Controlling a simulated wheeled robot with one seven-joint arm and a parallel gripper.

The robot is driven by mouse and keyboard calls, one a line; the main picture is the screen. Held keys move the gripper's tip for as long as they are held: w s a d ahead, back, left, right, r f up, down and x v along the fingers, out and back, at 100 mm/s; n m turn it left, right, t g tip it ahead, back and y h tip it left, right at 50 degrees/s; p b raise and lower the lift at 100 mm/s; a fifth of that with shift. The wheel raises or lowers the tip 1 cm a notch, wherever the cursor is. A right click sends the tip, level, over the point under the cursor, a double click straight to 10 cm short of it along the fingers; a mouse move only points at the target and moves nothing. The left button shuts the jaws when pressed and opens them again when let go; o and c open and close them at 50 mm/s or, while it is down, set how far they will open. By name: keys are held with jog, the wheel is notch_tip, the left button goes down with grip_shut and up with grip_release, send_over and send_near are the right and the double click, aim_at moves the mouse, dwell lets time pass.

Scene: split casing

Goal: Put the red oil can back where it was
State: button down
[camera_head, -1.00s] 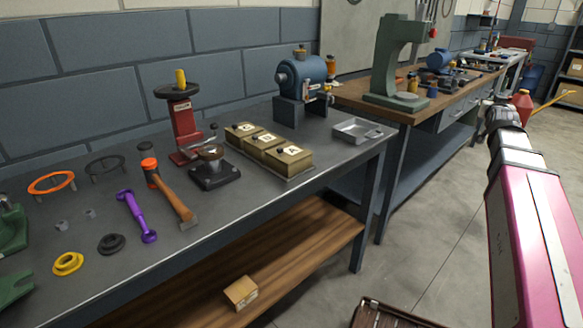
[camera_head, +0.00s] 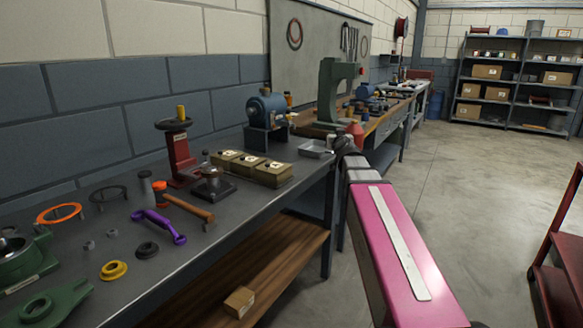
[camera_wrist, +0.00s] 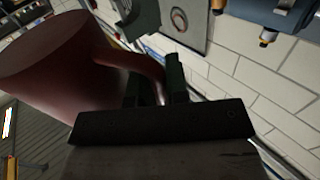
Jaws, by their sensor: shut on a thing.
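The red oil can (camera_head: 356,131) shows just beyond the end of my pink arm in the head view, in front of the far wooden bench. In the wrist view the can (camera_wrist: 55,65) fills the upper left, large and close, with its curved handle (camera_wrist: 140,65) running to the jaws. My gripper (camera_wrist: 155,88) is shut on the can's handle. In the head view my gripper (camera_head: 346,146) is small and partly covers the lower part of the can. The can's base and spout are hard to make out.
The near grey bench (camera_head: 240,203) holds a metal tray (camera_head: 316,149), labelled boxes (camera_head: 250,168), a blue motor (camera_head: 266,107) and several tools. A green press (camera_head: 333,90) stands on the wooden bench. Shelves (camera_head: 520,85) stand at the back. The middle floor is clear.

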jog(key=s+a+f+n+g+y, duration=0.2)
jog(key=s+a+n+g+y, duration=0.55)
jog(key=n+y, duration=0.5)
jog(key=s+r+n+g+y, duration=0.5)
jog(key=s+r+g, duration=0.2)
jog(key=g, duration=0.3)
jog(key=shift+h, duration=0.25)
jog(key=shift+w+a+f, duration=1.15)
jog(key=shift+a+f, duration=0.3)
jog(key=shift+f, duration=0.4)
jog(key=shift+w+a+f, duration=1.1)
jog(key=shift+a+f, duration=0.3)
jog(key=shift+f, duration=0.45)
jog(key=shift+w+a+f, duration=1.15)
jog(key=shift+a+f, duration=0.3)
jog(key=shift+f, duration=0.4)
jog(key=shift+f, duration=0.1)
jog(key=c, duration=1.1)
grip_release()
